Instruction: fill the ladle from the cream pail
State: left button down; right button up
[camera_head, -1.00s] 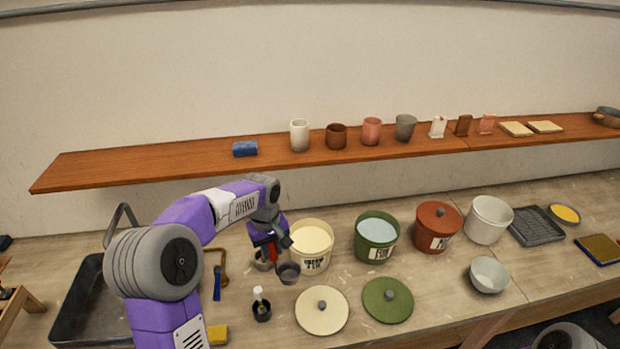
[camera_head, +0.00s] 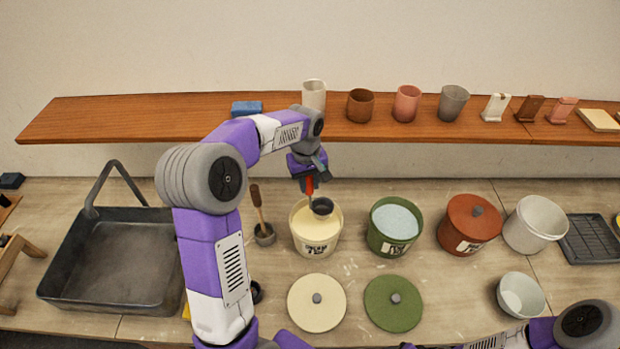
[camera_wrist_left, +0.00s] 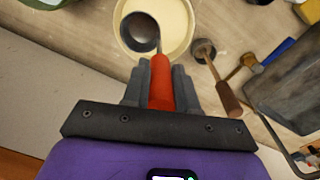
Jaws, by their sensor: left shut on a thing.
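The ladle has a red handle (camera_wrist_left: 160,85) and a dark round bowl (camera_head: 322,206). My left gripper (camera_head: 309,182) is shut on the handle, behind the cream pail (camera_head: 317,246). The pail is open, with a dark label and pale cream contents. The ladle's bowl is over the pail's mouth, towards its back right in the head view. In the left wrist view the bowl (camera_wrist_left: 140,33) overlaps the pail's mouth (camera_wrist_left: 180,28), and its inside looks dark. I cannot tell whether it touches the contents. My right gripper is out of view.
A green pail (camera_head: 393,236) with pale blue contents stands right of the cream pail, then a lidded red-brown pail (camera_head: 468,228). Cream (camera_head: 317,303) and green (camera_head: 393,304) lids lie in front. The shelf (camera_head: 220,128) runs behind.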

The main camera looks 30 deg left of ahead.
aim_at(309, 189)
pick_arm(q)
notch_tip(309, 189, down, 3)
jog(key=shift+w+f+b, duration=0.1)
jog(key=shift+w+b, duration=0.05)
jog(key=shift+b, duration=0.75)
jog(key=shift+f+b, duration=2.9)
jog(key=shift+f, duration=1.1)
jog(key=shift+r, duration=0.1)
jog(key=shift+r+p, duration=4.4)
jog(key=shift+r, duration=1.2)
